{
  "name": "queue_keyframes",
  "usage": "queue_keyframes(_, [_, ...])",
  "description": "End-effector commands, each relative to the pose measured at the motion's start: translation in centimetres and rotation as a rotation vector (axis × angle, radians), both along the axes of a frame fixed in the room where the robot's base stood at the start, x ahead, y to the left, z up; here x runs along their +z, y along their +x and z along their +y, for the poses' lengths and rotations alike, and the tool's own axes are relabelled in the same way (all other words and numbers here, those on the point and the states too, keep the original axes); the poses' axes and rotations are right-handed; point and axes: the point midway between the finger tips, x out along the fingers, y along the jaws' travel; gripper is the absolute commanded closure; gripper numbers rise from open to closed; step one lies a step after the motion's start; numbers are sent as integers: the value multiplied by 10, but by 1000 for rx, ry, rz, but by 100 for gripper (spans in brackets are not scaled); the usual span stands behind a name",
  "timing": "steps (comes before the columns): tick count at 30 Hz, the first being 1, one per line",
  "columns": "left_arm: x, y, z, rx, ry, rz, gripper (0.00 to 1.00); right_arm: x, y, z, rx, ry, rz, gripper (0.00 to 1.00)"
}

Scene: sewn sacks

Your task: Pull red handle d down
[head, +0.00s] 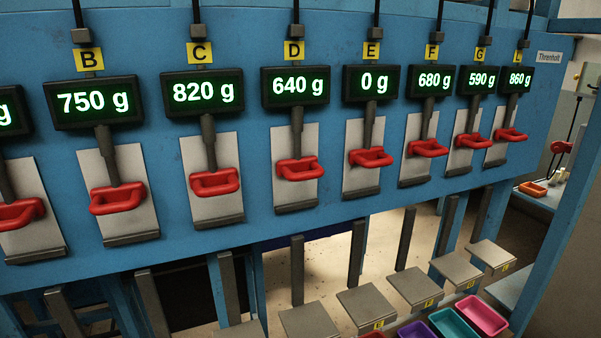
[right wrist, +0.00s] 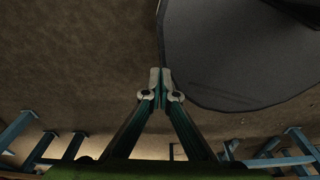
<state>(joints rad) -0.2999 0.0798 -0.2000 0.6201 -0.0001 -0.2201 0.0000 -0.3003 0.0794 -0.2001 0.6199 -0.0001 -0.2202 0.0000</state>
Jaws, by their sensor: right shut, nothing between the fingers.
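Red handle d (head: 300,169) is a red loop on a grey lever, below the yellow D label (head: 294,51) and a display (head: 295,86) reading 640 g. It hangs in front of a pale metal plate on the blue panel, level with its neighbours. No gripper is near it in the head view. My right gripper (right wrist: 160,76) shows only in the right wrist view, with its fingertips together and nothing between them. My left gripper is not in view.
Similar red handles flank it, including C (head: 214,182) and E (head: 371,157). Below the blue panel (head: 250,130) are grey plates on posts and coloured trays, among them a pink tray (head: 482,315). In the right wrist view, a dark rounded surface (right wrist: 240,50) lies beyond the fingers.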

Motion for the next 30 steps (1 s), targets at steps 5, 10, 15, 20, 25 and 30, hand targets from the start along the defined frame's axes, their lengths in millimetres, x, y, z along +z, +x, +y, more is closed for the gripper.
queue_keyframes(5, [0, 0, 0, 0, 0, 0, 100, 0, 0, -1, 0, -2, 0, 100])
queue_keyframes(10, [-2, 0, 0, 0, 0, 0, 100, 3, 28, 4, -1, 5, -38, 100])
queue_keyframes(15, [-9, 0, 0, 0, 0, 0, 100, 21, 113, 23, -4, 32, -151, 100])
queue_keyframes(20, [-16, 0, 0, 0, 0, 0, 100, 62, 212, 46, -7, 67, -291, 100])
queue_keyframes(25, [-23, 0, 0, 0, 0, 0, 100, 125, 303, 67, -8, 104, -436, 100])
queue_keyframes(30, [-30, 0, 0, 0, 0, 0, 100, 203, 377, 85, -8, 142, -583, 100])
